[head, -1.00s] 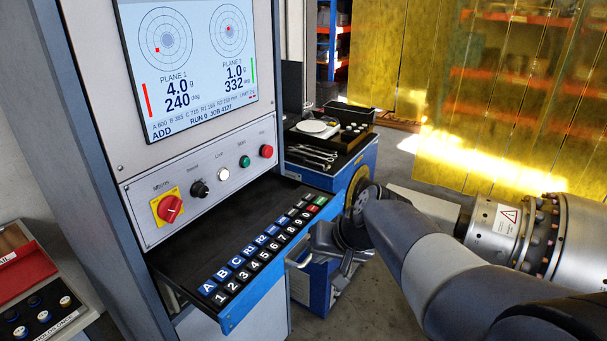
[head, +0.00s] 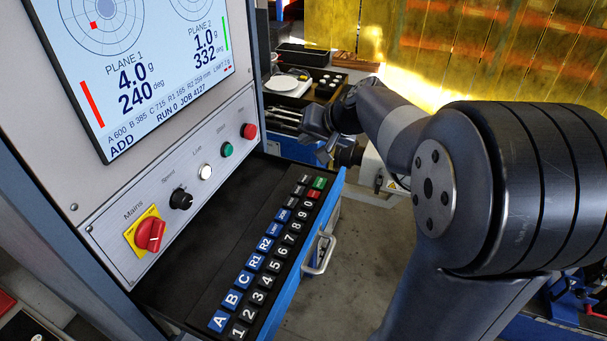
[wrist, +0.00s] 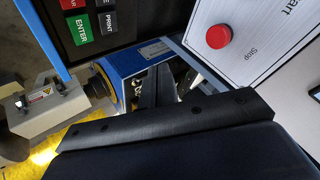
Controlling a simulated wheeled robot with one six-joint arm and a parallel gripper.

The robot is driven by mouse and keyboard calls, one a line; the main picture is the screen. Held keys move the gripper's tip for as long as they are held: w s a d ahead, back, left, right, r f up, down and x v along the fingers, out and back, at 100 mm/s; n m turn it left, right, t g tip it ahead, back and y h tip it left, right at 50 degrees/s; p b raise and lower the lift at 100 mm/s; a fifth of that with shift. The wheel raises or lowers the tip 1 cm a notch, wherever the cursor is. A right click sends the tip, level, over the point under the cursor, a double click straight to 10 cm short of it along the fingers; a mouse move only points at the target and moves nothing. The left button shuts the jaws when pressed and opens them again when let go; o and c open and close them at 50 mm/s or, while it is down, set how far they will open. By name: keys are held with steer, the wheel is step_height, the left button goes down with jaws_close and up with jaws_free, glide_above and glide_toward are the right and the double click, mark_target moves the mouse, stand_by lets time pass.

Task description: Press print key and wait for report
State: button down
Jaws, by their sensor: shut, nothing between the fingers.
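The black PRINT key (wrist: 107,22) sits beside the green ENTER key (wrist: 82,30) in the wrist view. In the head view, the PRINT key (head: 304,179) is at the far end of the keypad, its label too small to read. My gripper (head: 325,150) is shut and empty, beyond the keypad's far end and apart from the keys. In the wrist view, dark finger shapes (wrist: 158,85) show beside the keypad corner. The screen (head: 150,80) reads Plane 1 4.0 g 240 deg, Plane 2 1.0 g 332 deg, RUN 0, JOB 4127, ADD. No printed report is visible.
A panel beside the keypad carries a red mains switch (head: 149,235), a green button (head: 227,149) and a red Stop button (head: 249,131). A handle (head: 319,254) sticks out from the blue shelf front. A tool cart (head: 290,95) stands behind my gripper.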

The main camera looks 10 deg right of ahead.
steer(key=b, duration=0.6)
glide_above(308, 181)
step_height(308, 181, down, 7)
steer(key=shift+f, duration=0.2)
steer(key=shift+f+b, duration=0.6)
steer(key=shift+f, duration=0.15)
stand_by(1.2)
steer(key=shift+f+b, duration=0.4)
steer(key=shift+b, duration=0.15)
